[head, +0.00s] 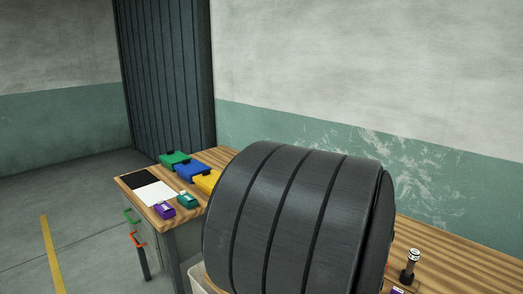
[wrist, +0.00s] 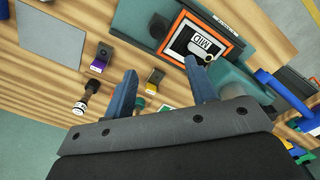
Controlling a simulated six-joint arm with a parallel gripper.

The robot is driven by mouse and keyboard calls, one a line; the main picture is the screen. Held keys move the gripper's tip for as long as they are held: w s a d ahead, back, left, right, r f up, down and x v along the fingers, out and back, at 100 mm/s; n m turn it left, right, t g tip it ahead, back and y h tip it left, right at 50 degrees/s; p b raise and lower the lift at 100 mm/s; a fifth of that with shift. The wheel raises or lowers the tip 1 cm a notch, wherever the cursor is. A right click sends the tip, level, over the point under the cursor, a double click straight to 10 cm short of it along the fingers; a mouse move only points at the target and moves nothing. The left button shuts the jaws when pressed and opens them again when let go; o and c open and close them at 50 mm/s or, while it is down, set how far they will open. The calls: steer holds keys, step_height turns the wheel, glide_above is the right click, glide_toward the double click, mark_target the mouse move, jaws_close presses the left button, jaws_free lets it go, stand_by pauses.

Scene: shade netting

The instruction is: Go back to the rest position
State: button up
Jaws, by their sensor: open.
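My gripper (wrist: 161,70) shows in the wrist view with its two blue-grey fingers spread apart and nothing between them. It is above a wooden bench top (wrist: 125,15). Beyond the fingertips lies an orange-framed plate (wrist: 193,42) marked MID. A small black and yellow block (wrist: 154,80) shows between the fingers. In the head view the gripper cannot be made out, and a large dark grooved form in front hides the middle of the bench.
In the head view, green (head: 174,159), blue (head: 191,172) and yellow (head: 206,181) bins stand at the bench's back left. A white sheet (head: 155,193) lies before them. An upright black-and-silver piece (head: 410,265) stands at right. A blue object (wrist: 275,88) is right of the fingers.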

steer(key=f, duration=1.5)
steer(key=shift+s+d, duration=0.2)
steer(key=shift+s, duration=0.05)
steer(key=s+d, duration=0.8)
step_height(320, 180, up, 18)
steer(key=shift+w+d+f+n+t+y, duration=0.15)
steer(key=shift+w+f+n, duration=0.2)
steer(key=shift+w, duration=0.45)
steer(key=shift+w+f+n+t+y, duration=0.1)
steer(key=shift+w+f+n, duration=0.25)
steer(key=shift+w, duration=0.5)
steer(key=shift+w+d+f+n+t+y, duration=0.15)
steer(key=shift+w+f+n, duration=0.2)
steer(key=shift+w, duration=0.45)
steer(key=shift+a, duration=0.1)
